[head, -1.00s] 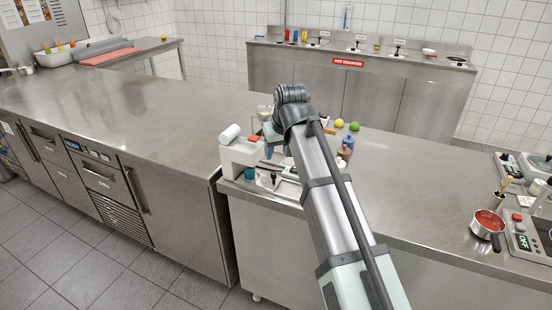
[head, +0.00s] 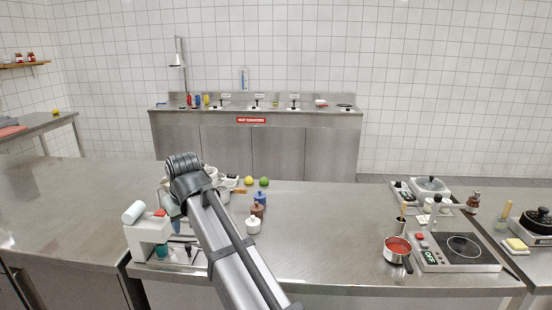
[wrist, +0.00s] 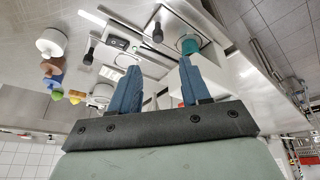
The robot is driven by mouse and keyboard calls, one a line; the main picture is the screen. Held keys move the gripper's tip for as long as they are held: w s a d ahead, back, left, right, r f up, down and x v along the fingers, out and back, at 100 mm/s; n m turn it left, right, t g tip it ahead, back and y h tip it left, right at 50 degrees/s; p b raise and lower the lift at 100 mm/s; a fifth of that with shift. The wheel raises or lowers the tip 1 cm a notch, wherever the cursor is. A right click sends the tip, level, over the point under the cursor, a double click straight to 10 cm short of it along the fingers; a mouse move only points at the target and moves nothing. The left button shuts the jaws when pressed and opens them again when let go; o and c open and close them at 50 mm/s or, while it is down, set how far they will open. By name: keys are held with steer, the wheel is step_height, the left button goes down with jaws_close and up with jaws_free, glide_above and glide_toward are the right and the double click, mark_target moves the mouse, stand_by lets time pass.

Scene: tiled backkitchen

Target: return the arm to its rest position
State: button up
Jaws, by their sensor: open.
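My gripper (wrist: 158,90) shows in the wrist view with its two blue fingers apart and nothing between them. In the head view my arm reaches up from the bottom edge over the steel counter (head: 330,230), and its bent wrist hides the gripper. Behind and beside the arm stands a white machine (head: 150,236) with a roll on top. The wrist view is tilted and shows a white scale-like device and a teal cup (wrist: 188,45) beyond the fingers, apart from them.
Small jars, one white (head: 253,222), stand right of the arm with a yellow (head: 249,180) and a green fruit (head: 264,181). A red-filled pot (head: 397,248) and a hotplate (head: 458,250) are at the right. The counter between is clear. A sink unit (head: 255,140) stands along the back wall.

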steer(key=s+a+f+n+t+h, duration=0.2)
steer(key=s+a+f+n+t, duration=0.3)
steer(key=f, duration=0.5)
steer(key=s+a+f+n+t+h, duration=0.2)
steer(key=s+a+f+n, duration=0.15)
steer(key=a+f, duration=0.5)
steer(key=w+d+f+m+g+h, duration=0.1)
steer(key=w+d+f+m+g, duration=0.15)
steer(key=d+f, duration=0.95)
steer(key=w+d+f+m+g+h, duration=0.1)
steer(key=d+f+m+g, duration=0.25)
steer(key=d+f, duration=0.9)
steer(key=s+d+f+m+g, duration=0.25)
steer(key=s+d+f, duration=0.25)
steer(key=d+f, duration=0.45)
steer(key=s+d+f+m+g, duration=0.2)
steer(key=s+d+f+g, duration=0.4)
steer(key=d, duration=0.6)
steer(key=s+d+f+m+g+y, duration=0.1)
steer(key=s+d+f+m, duration=0.2)
steer(key=s+d, duration=0.4)
steer(key=s+d+f+m+g+y, duration=0.1)
steer(key=s+d, duration=0.6)
steer(key=s, duration=0.7)
step_height(320, 180, down, 2)
steer(key=m+y, duration=0.1)
steer(key=m, duration=0.2)
steer(key=shift+d+g, duration=0.35)
